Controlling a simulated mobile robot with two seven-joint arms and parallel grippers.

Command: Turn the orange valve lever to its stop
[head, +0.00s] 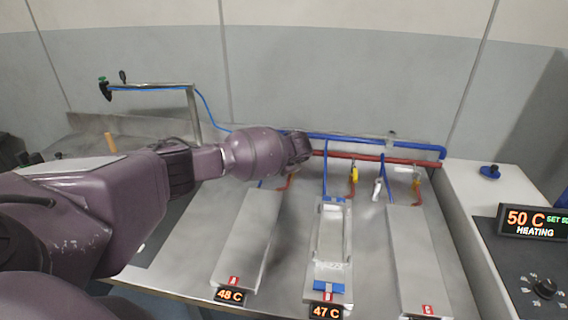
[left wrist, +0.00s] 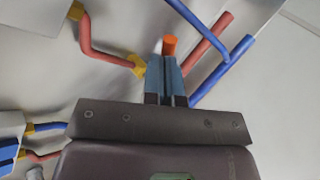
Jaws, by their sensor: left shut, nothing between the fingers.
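The orange valve lever (left wrist: 169,45) shows in the left wrist view as a short orange end just beyond my fingertips. A yellow valve fitting (left wrist: 138,66) on a red hose sits beside the fingers, on their left. My left gripper (left wrist: 166,62) is shut, its two blue-grey fingers together with nothing between them. Whether the fingers touch the lever, I cannot tell. In the head view my left arm reaches in from the left, and its hand (head: 299,148) is at the pipes behind the left plate. The lever is hidden there. My right gripper is not in view.
A blue pipe (head: 350,142) and a red pipe (head: 378,159) run along the back. Three plates slope forward: left (head: 247,240), middle (head: 333,285) and right (head: 415,250). A heating display (head: 532,222) stands at right. A hooked metal stand (head: 193,112) rises behind my arm.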

